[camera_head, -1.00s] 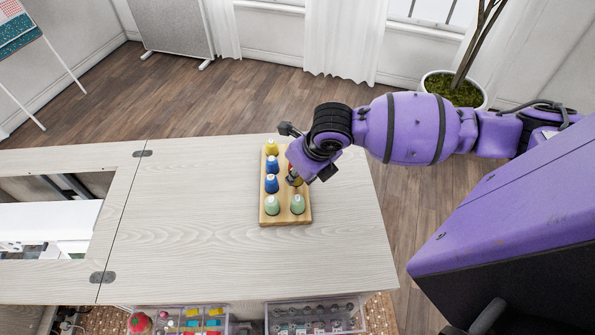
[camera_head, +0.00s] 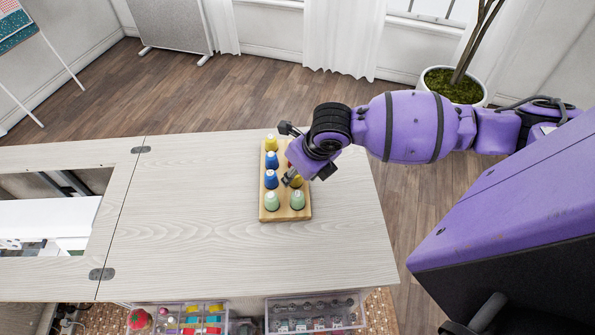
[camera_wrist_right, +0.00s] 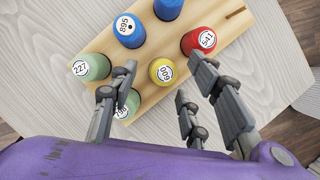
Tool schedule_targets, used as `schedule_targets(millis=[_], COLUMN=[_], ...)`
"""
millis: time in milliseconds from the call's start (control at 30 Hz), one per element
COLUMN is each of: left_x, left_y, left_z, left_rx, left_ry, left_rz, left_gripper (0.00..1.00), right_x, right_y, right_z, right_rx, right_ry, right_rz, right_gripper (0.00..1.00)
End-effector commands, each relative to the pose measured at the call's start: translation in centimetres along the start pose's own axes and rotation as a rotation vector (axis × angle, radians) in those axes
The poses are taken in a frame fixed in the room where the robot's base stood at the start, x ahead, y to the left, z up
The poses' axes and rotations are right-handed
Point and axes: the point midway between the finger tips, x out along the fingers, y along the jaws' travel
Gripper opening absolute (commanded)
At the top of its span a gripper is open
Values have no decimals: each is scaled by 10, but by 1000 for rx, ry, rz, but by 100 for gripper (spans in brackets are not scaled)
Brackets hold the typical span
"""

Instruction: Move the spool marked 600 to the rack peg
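The yellow spool marked 600 (camera_wrist_right: 162,69) stands upright in the wooden rack (camera_wrist_right: 150,98); its label reads upside down in the right wrist view. It partly shows in the head view (camera_head: 297,180), in the rack's right column. My right gripper (camera_wrist_right: 158,82) is open, with its fingers spread to both sides of this spool. No finger clearly touches it. In the head view my right gripper (camera_head: 309,176) is above the rack's right side and covers part of it. A thin bare peg (camera_wrist_right: 235,12) shows at the rack's far end, past the red spool. My left gripper is not in view.
The red spool marked 541 (camera_wrist_right: 199,40) stands close by the right fingers. Blue spool 895 (camera_wrist_right: 129,29), green spool 227 (camera_wrist_right: 91,66) and a second green spool (camera_wrist_right: 127,105) stand near the left finger. The pale tabletop (camera_head: 190,210) left of the rack is clear.

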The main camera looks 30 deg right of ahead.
Motion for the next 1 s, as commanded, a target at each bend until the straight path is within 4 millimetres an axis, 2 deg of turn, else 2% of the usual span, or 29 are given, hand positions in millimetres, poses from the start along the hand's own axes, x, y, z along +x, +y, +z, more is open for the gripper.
schedule_targets(millis=[200, 333, 800, 1000], left_x=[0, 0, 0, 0], left_y=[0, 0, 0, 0], left_z=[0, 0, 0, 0], left_rx=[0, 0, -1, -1], left_ry=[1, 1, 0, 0], left_rz=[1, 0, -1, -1], left_gripper=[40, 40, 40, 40], right_x=[0, -10, -100, -118], right_y=[0, -1, -1, 0], right_z=[0, 1, 0, 0], right_rx=[0, -2, -3, 0], right_ry=[0, -2, -1, 0], right_rz=[0, -1, -3, -1], right_gripper=[44, 44, 44, 44])
